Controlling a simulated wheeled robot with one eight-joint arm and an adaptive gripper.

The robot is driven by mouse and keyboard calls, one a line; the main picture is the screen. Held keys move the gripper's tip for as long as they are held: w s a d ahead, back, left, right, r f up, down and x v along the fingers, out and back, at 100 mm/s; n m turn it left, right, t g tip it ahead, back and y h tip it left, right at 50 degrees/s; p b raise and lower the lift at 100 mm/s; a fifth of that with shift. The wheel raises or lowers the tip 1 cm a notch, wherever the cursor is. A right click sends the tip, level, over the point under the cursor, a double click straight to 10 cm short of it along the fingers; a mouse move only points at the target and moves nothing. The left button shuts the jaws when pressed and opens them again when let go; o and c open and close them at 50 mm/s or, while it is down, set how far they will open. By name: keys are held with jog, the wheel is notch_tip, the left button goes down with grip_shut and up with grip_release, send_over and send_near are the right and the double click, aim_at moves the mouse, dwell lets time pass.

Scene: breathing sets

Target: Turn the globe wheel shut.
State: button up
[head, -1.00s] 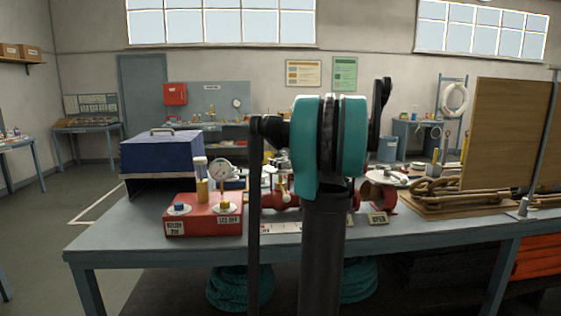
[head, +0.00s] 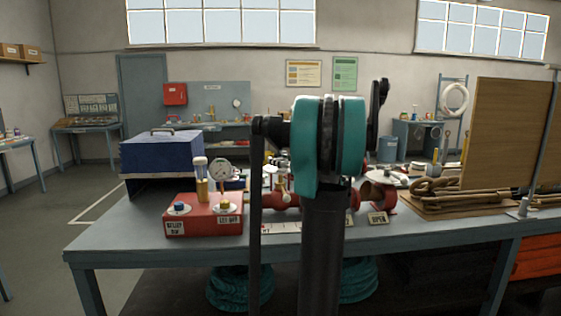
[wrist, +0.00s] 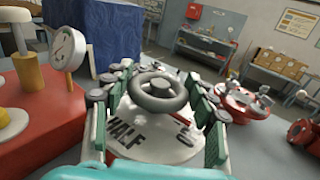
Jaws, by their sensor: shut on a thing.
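The globe wheel (wrist: 158,91) is a small grey handwheel in the middle of the wrist view. It stands over a pale round plate (wrist: 160,140) with the word HALF at the left and a partly hidden letter at the right. My gripper (wrist: 157,76) has its green-padded fingers on the left and right sides of the wheel and is shut on it. In the head view my own arm hides the wheel and the gripper. A red pipe body (head: 284,200) shows on the bench beside the arm.
A red block with a gauge (head: 203,215) stands left on the bench (head: 160,251), with a blue box (head: 160,153) behind it. Rope (head: 440,190) and a wooden panel (head: 505,135) are farther right.

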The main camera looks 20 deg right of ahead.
jog(key=shift+h, duration=0.3)
jog(key=m+h, duration=0.1)
jog(key=h, duration=0.1)
jog(key=m+h, duration=0.3)
jog(key=h, duration=0.1)
jog(key=shift+a+m+t+h, duration=0.25)
jog(key=shift+m+t+h, duration=0.05)
jog(key=shift+t, duration=0.1)
jog(key=m+g+h, duration=0.1)
jog(key=m+h, duration=0.1)
jog(key=h, duration=0.2)
jog(key=m+g+h, duration=0.1)
jog(key=m+h, duration=0.2)
jog(key=h, duration=0.1)
jog(key=shift+w+g, duration=0.1)
jog(key=shift+g, duration=0.3)
jog(key=m+g+h, duration=0.5)
jog(key=g, duration=0.1)
jog(key=shift+m+h, duration=0.4)
jog(key=m+g+h, duration=0.1)
jog(key=m+g, duration=0.1)
jog(key=g, duration=0.1)
jog(key=m+g+h, duration=0.1)
jog(key=m+g, duration=0.1)
jog(key=g, duration=0.2)
jog(key=shift+d+m, duration=0.15)
jog(key=shift+m, duration=0.25)
jog(key=shift+g+h, duration=0.3)
jog(key=o, duration=1.2)
jog(key=shift+c, duration=0.2)
